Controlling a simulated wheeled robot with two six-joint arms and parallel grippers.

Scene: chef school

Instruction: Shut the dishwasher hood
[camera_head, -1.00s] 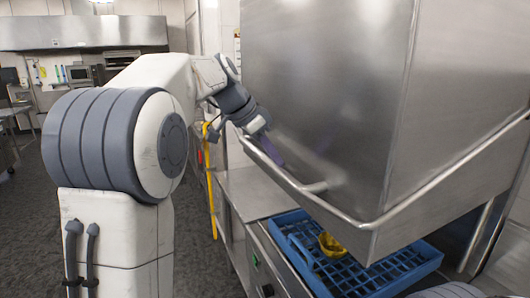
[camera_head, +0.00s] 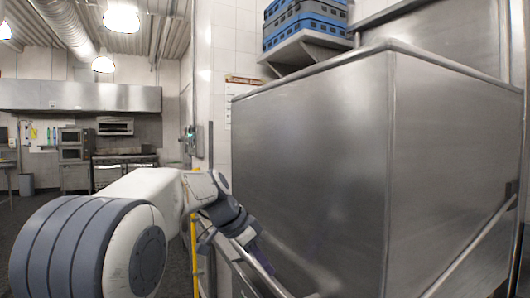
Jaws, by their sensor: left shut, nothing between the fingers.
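The dishwasher hood (camera_head: 310,160) is a large brushed-steel box filling the right half of the head view. My left gripper (camera_head: 263,262) is shut and empty, pointing down and right beside the bar, in front of the hood's left face. I cannot tell whether the fingers touch the bar. My right gripper is out of view.
Blue racks (camera_head: 305,22) are stacked on a wall shelf (camera_head: 305,52) above and behind the hood. A yellow upright object (camera_head: 194,262) stands just left of my gripper. An oven counter (camera_head: 124,165) is far back left, with open floor before it.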

